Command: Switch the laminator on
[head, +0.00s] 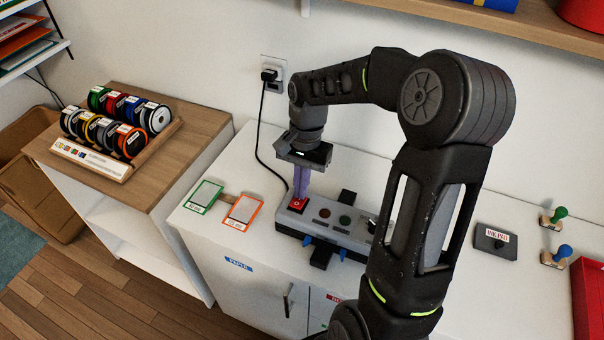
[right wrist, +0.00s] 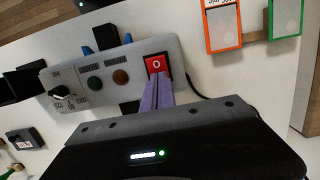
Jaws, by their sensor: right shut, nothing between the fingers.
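The laminator (head: 325,232) is a grey box on the white cabinet top, with a red rocker switch (head: 297,204) marked "O" at its left end. It also shows two round lamps or buttons, one greenish and one brownish, and a black knob. In the right wrist view the laminator (right wrist: 108,93) and the red switch (right wrist: 158,64) are clear. My right gripper (head: 300,193) is shut and empty, pointing down, its purple fingertips at the switch, covering its lower part in the wrist view. I cannot tell whether they touch it. My left gripper is not in view.
A green-framed card (head: 204,196) and an orange-framed card (head: 243,211) lie left of the laminator. A black cord runs to the wall socket (head: 272,75). An ink pad (head: 495,240) and two stamps stand at right. A spool rack (head: 118,145) sits on the left cabinet.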

